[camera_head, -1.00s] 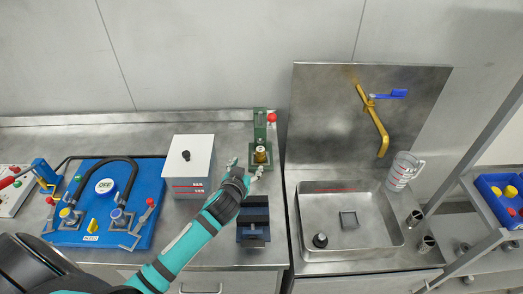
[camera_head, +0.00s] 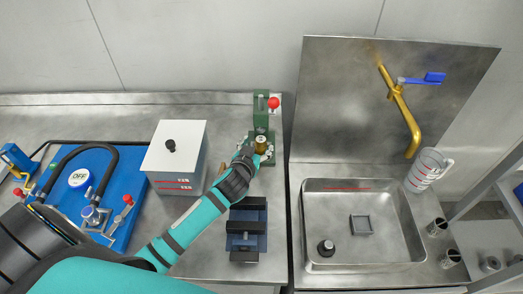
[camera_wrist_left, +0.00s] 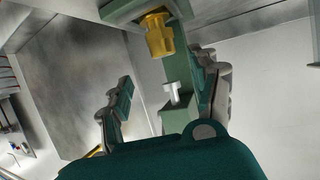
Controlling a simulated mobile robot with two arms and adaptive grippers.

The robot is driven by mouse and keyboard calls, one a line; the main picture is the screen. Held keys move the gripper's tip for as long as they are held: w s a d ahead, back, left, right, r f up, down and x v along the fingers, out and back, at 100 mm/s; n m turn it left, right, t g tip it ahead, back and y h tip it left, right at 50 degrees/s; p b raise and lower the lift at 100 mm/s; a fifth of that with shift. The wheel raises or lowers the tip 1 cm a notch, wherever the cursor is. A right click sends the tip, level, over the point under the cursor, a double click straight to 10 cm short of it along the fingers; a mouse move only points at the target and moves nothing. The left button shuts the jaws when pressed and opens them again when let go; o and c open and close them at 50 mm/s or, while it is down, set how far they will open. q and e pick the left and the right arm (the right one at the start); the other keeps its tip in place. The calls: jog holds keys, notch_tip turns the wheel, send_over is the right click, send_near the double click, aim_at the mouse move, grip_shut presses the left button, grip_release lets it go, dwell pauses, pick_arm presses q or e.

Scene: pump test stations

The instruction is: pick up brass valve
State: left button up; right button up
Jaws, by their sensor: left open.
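The brass valve (camera_head: 261,147) sits upright in the green press-like stand (camera_head: 261,120) at the back of the bench. It also shows as a yellow-gold ribbed piece in the left wrist view (camera_wrist_left: 158,36), near the top edge. My left gripper (camera_head: 256,155) is open at the near side of the valve. The gripper partly hides the stand's base in the head view. My right gripper is not in view.
A white box with a black knob (camera_head: 177,158) stands left of my left forearm. A dark blue block fixture (camera_head: 247,230) lies just right of it. A sink (camera_head: 312,215) with a brass tap (camera_head: 400,108) is to the right. A blue pump board (camera_head: 80,205) is at left.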

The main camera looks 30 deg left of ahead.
aim_at(259, 146)
pick_arm(q)
jog(key=shift+f+b, duration=0.4)
jog(key=shift+f, duration=0.4)
jog(key=shift+w+f, duration=0.1)
jog(key=shift+w, duration=0.1)
jog(key=shift+w+a+f, duration=0.2)
jog(key=shift+w, duration=0.5)
jog(key=x, duration=0.1)
jog(key=p+x, duration=0.1)
jog(key=x, duration=0.2)
jog(key=shift+w+a+f+p, duration=0.2)
jog(key=shift+a+f+p, duration=0.15)
jog(key=shift+f, duration=0.1)
jog(key=shift+w+f, duration=0.25)
jog(key=shift+w, duration=0.15)
jog(key=shift+s, duration=0.1)
jog(key=c, duration=0.4)
grip_shut()
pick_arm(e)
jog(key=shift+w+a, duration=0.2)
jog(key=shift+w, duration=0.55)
